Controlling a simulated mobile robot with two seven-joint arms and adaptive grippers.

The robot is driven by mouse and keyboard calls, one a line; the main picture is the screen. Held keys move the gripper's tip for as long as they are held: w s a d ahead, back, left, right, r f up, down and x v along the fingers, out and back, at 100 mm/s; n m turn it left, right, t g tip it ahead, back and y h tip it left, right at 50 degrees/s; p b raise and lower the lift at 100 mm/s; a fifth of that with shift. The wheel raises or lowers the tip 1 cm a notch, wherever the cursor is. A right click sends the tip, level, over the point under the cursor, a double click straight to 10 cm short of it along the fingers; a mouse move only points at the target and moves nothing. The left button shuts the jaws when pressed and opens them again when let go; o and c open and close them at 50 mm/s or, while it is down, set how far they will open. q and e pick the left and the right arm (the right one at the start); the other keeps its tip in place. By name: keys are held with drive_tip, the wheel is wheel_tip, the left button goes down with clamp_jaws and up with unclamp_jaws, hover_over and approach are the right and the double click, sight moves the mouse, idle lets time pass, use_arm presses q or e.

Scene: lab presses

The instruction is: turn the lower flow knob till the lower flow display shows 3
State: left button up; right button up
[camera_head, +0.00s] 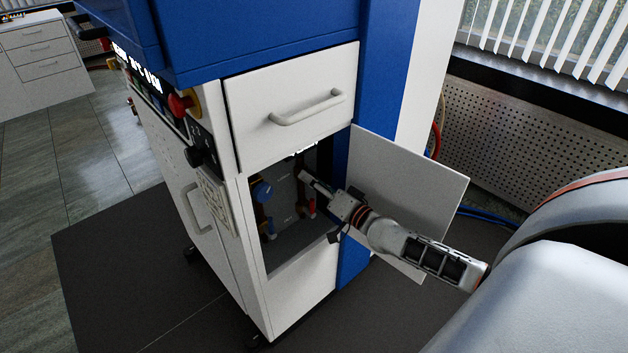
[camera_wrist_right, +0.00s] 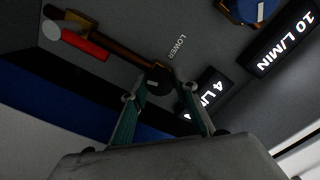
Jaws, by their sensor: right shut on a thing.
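The lower flow knob (camera_wrist_right: 158,80) is dark with a light mark and sits between the fingertips of my right gripper (camera_wrist_right: 160,92), which is shut on it. The label LOWER (camera_wrist_right: 178,48) is beside it. The lower flow display (camera_wrist_right: 207,90) is partly hidden by a finger; it reads 4 and the start of L/MIN. In the head view my right gripper (camera_head: 309,179) reaches into the open cabinet compartment, and the knob cannot be made out there. My left gripper is not in view.
Another display (camera_wrist_right: 286,42) reads 10 L/MIN, near a blue knob (camera_wrist_right: 250,9), which also shows in the head view (camera_head: 262,190). A pipe with a red handle (camera_wrist_right: 86,45) is close by. The open white door (camera_head: 425,180) stands right of the compartment, below a closed drawer (camera_head: 290,100).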

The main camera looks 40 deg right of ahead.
drive_tip(key=shift+r+m, duration=0.1)
drive_tip(key=shift+m, duration=1.1)
drive_tip(key=o, duration=1.1)
drive_tip(key=s+d, duration=0.1)
drive_tip(key=s, duration=1.1)
